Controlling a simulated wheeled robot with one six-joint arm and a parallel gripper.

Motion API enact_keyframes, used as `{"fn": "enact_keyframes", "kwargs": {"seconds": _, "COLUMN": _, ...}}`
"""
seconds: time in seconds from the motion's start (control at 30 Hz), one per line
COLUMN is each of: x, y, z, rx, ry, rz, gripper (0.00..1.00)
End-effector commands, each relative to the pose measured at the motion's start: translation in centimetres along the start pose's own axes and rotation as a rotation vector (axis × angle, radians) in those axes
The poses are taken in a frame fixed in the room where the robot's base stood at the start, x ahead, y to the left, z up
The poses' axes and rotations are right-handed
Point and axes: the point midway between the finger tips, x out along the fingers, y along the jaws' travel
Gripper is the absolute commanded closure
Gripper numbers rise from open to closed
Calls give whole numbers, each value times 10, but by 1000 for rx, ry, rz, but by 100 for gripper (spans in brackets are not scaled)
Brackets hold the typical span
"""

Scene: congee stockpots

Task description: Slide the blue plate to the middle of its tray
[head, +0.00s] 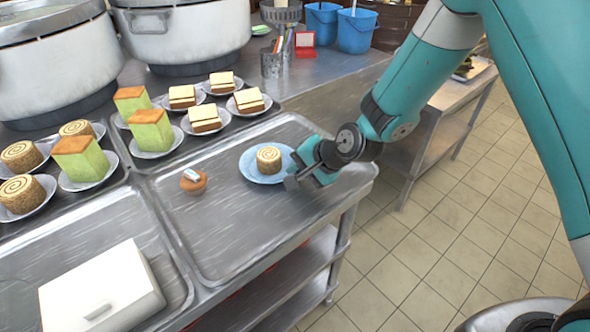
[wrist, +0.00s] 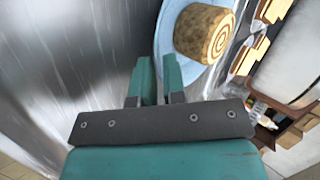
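The blue plate (head: 252,173) lies on the right-hand metal tray (head: 235,245), in its far half, towards the right side. A rolled cake (head: 268,160) with a spiral top stands upright on the plate. In the wrist view the plate (wrist: 168,28) and the cake (wrist: 204,33) show at the top. My gripper (head: 292,172) is low at the plate's right edge. In the wrist view its fingers (wrist: 158,75) are close together with a narrow gap, at the plate's rim. I cannot tell whether the rim is clamped between them.
A small brown item (head: 194,181) with a white piece on top sits on the same tray, left of the plate. A white box (head: 100,290) is on the near-left tray. Plates of cakes (head: 205,118) crowd the far-left trays. The tray's near part is bare.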

Motion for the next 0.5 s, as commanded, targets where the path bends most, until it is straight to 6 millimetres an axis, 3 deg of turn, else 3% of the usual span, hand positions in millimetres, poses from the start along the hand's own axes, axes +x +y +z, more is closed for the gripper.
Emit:
{"fn": "enact_keyframes", "kwargs": {"seconds": 0.43, "x": 11, "y": 0, "z": 0, "rx": -1, "ry": 0, "rz": 0, "gripper": 89}}
{"fn": "enact_keyframes", "kwargs": {"seconds": 0.47, "x": 11, "y": 0, "z": 0, "rx": -1, "ry": 0, "rz": 0, "gripper": 91}}
{"fn": "enact_keyframes", "kwargs": {"seconds": 0.5, "x": 11, "y": 0, "z": 0, "rx": -1, "ry": 0, "rz": 0, "gripper": 100}}
